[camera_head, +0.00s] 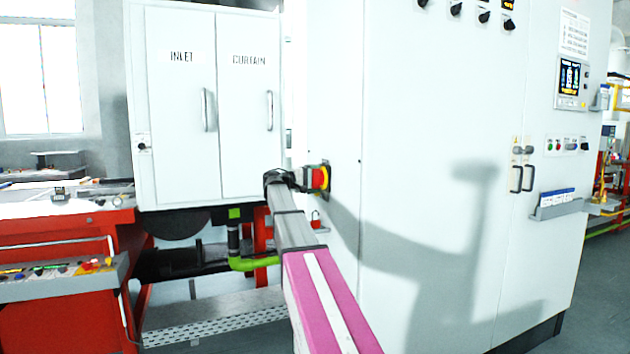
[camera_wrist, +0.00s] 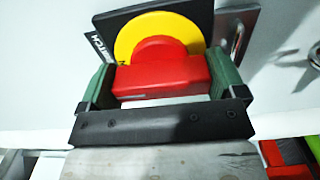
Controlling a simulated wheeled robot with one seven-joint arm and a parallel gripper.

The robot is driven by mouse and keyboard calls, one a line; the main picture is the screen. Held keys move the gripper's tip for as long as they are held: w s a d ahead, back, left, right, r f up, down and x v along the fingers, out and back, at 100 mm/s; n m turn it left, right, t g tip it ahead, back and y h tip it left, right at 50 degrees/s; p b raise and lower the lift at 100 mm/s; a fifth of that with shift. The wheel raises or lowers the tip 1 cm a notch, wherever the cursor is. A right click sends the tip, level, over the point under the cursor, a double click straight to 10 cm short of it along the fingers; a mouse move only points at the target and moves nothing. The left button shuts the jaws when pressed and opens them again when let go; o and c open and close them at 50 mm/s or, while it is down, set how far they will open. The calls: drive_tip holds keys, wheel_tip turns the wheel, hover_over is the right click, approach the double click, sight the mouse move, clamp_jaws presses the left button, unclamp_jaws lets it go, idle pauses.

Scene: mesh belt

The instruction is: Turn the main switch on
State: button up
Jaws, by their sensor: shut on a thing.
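The main switch is a red handle (camera_head: 319,178) on a yellow disc (camera_head: 326,180), on the side of the white cabinet. In the wrist view the red handle (camera_wrist: 160,76) sits in front of the yellow disc (camera_wrist: 155,35) and a dark backing plate (camera_wrist: 198,15). My gripper (camera_head: 300,179) is at the switch, with my arm reaching up to it from below. In the wrist view my gripper (camera_wrist: 165,85) has one green finger on each side of the red handle and is shut on it. The lettering on the plate is mostly hidden.
A white cabinet (camera_head: 440,130) fills the right, with knobs, a screen (camera_head: 572,80) and handles. A cabinet marked INLET and CURTAIN (camera_head: 180,120) stands to the left. A metal loop (camera_wrist: 238,38) is close right of the switch. A red bench (camera_head: 70,240) is at far left.

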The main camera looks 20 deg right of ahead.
idle(0.4)
drive_tip(key=o, duration=0.6)
drive_tip(key=shift+o, duration=0.2)
drive_tip(key=a, duration=1.1)
drive_tip(key=shift+s, duration=0.25)
drive_tip(key=shift+d, duration=0.1)
